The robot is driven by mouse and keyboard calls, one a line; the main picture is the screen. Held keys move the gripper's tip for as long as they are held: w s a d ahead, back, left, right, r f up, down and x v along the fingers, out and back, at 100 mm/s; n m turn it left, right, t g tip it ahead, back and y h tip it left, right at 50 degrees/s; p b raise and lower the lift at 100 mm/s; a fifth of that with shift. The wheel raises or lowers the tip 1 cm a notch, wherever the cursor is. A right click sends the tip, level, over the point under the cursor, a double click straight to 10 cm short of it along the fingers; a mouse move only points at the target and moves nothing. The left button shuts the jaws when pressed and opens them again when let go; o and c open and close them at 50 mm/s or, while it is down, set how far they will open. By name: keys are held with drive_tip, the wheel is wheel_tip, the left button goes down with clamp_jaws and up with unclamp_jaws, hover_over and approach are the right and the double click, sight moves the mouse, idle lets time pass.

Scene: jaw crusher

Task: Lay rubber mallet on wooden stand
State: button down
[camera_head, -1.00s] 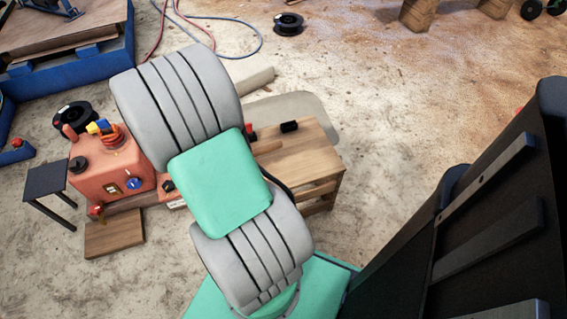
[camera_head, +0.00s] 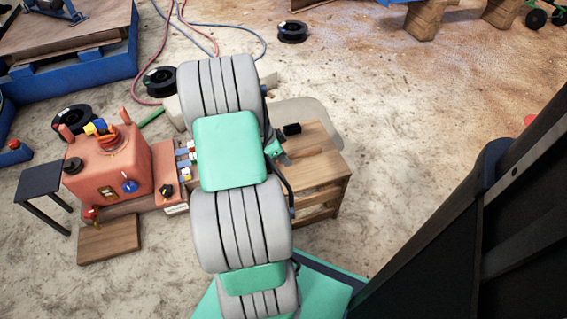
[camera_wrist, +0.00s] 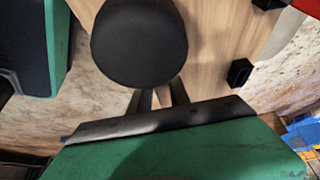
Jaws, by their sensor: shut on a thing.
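The rubber mallet shows in the wrist view as a large round black head (camera_wrist: 140,42). My gripper (camera_wrist: 163,94) is shut on the mallet's handle just below that head, and the handle is mostly hidden. The wooden stand (camera_head: 322,170) is right of my arm in the head view. Its pale wooden top (camera_wrist: 215,35) lies behind the mallet in the wrist view. A black bracket (camera_wrist: 239,73) stands on that top, right of the mallet head. I cannot tell whether the mallet touches the stand. My arm hides most of the gripper in the head view.
An orange machine (camera_head: 108,165) with knobs and a red cable stands left of the stand. A small dark table (camera_head: 38,182) and a wooden board (camera_head: 110,237) are beside it. Black spools (camera_head: 292,32) and hoses lie behind. The floor right of the stand is clear.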

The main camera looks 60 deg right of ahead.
drive_tip(key=shift+f, duration=0.7)
drive_tip(key=shift+f, duration=0.2)
drive_tip(key=c, duration=1.2)
unclamp_jaws()
drive_tip(key=shift+c, duration=0.2)
